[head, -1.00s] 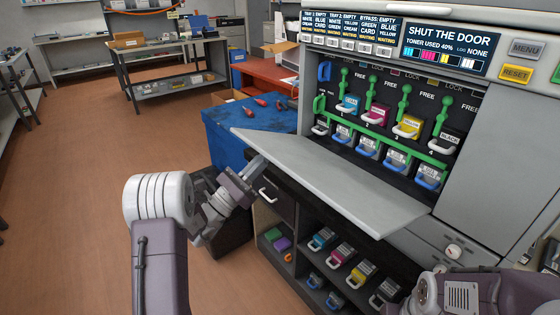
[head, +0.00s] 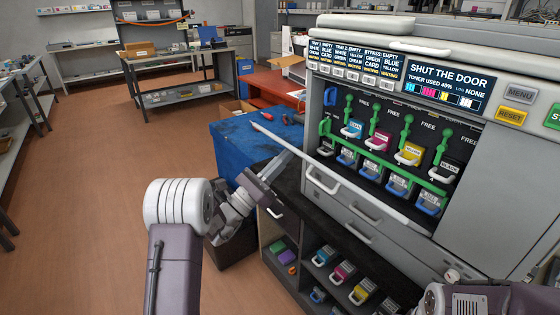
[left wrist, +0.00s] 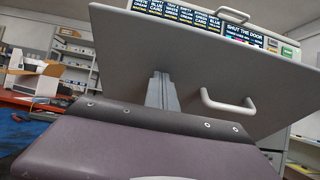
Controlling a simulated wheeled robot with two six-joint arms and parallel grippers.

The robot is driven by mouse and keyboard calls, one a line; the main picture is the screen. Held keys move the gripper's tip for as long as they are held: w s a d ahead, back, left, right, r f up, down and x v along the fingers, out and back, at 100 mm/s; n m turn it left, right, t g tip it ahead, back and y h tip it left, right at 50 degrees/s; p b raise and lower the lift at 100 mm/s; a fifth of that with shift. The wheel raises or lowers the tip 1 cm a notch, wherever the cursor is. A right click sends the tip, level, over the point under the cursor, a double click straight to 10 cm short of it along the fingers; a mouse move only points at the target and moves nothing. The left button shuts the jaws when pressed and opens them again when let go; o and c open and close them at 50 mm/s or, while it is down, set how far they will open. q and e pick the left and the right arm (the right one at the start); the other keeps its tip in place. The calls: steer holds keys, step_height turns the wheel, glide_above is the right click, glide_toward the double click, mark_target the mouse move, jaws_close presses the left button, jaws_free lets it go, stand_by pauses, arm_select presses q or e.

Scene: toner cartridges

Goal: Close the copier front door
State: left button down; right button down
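The copier front door (head: 340,180) is partly raised and tilted; in the head view I see it almost edge-on, as a long pale strip below the toner bay. Its grey outer face (left wrist: 235,70) fills much of the left wrist view, with a pale bar handle (left wrist: 228,102). My left gripper (head: 284,158) is under the outer side of the door, its fingers together and empty. In the left wrist view the fingertips (left wrist: 162,78) are against or very near the outer face, left of the handle. My right gripper is out of view; only part of that arm shows at bottom right.
The copier display (head: 445,87) reads SHUT THE DOOR. Green levers and several toner cartridges (head: 408,153) sit in the open bay. A blue table (head: 235,140) with tools stands left of the copier. Shelves below hold spare cartridges (head: 343,271).

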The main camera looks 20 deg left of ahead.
arm_select(q)
steer(key=w+r+p, duration=0.1)
steer(key=w+d+r+p, duration=0.1)
steer(key=r, duration=0.1)
steer(key=w+d+r+p, duration=0.1)
steer(key=shift+d+r, duration=0.1)
steer(key=shift+r, duration=0.15)
steer(key=shift+w+d+r, duration=0.1)
steer(key=shift+w+d, duration=0.05)
steer(key=p+x, duration=0.2)
steer(key=x, duration=0.4)
steer(key=shift+w, duration=0.25)
steer(key=shift+d, duration=0.15)
